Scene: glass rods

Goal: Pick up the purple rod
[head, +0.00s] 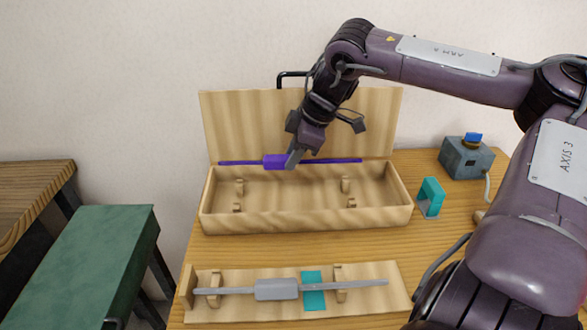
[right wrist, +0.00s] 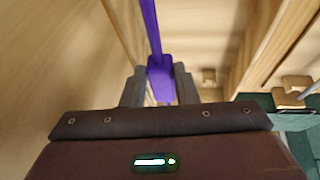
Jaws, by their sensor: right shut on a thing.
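The purple rod (head: 340,160) has a thicker purple block (head: 274,162) near its middle. It lies level across the upper part of the open wooden box (head: 305,222), in front of the raised lid. My right gripper (head: 292,160) is shut on the rod at its thick block. In the right wrist view the purple rod (right wrist: 151,25) runs up the picture from between the two grey fingers of the gripper (right wrist: 160,82). The rod appears raised above the holders inside the box. My left gripper is not in view.
Wooden holders (head: 345,185) stand inside the box. In front, a grey rod (head: 277,289) rests on a wooden stand (head: 375,303) with a teal piece (head: 313,298). A teal bracket (head: 431,197) and a grey device (head: 466,158) stand at right. A green bench (head: 85,255) is at left.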

